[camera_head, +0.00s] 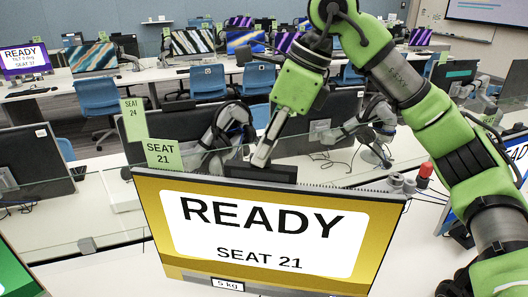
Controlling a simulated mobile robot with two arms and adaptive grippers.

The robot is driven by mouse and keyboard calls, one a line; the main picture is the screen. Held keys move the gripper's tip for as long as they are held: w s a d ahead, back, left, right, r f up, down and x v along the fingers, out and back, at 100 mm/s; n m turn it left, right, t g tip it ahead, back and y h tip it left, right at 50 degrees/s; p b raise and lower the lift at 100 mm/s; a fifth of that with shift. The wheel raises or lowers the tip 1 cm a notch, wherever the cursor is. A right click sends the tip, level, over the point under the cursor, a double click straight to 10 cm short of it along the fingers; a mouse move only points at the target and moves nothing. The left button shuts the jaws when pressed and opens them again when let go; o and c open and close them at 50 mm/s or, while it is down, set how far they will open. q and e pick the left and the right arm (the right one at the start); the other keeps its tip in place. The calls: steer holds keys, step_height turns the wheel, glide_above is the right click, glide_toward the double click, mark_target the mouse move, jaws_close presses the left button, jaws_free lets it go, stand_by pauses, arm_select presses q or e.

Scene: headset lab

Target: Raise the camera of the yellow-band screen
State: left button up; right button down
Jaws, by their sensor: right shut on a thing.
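The yellow-band screen (160,215) stands in front of me, reading "READY SEAT 21", with a small "5 kg" label at its bottom edge. Its camera, a dark bar (284,174), sticks up above the middle of the screen's top edge. My right gripper (262,158) comes down from above, with its arm entering from the right. Its fingertips are at the dark bar and shut on it; the fingers hide part of the contact. My left gripper is not in view.
A clear divider with green seat tags (163,154) runs just behind the screen. Dark monitors on grey arms stand beyond it. A red-topped object (424,172) and small grey cylinders stand to the right, near my arm. A green screen (14,272) is at lower left.

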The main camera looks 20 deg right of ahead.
steer(key=shift+r, duration=0.75)
steer(key=c, duration=2.1)
jaws_free()
steer(key=shift+f, duration=0.1)
steer(key=shift+c, duration=0.2)
steer(key=v, duration=1.2)
steer(key=shift+d, duration=0.1)
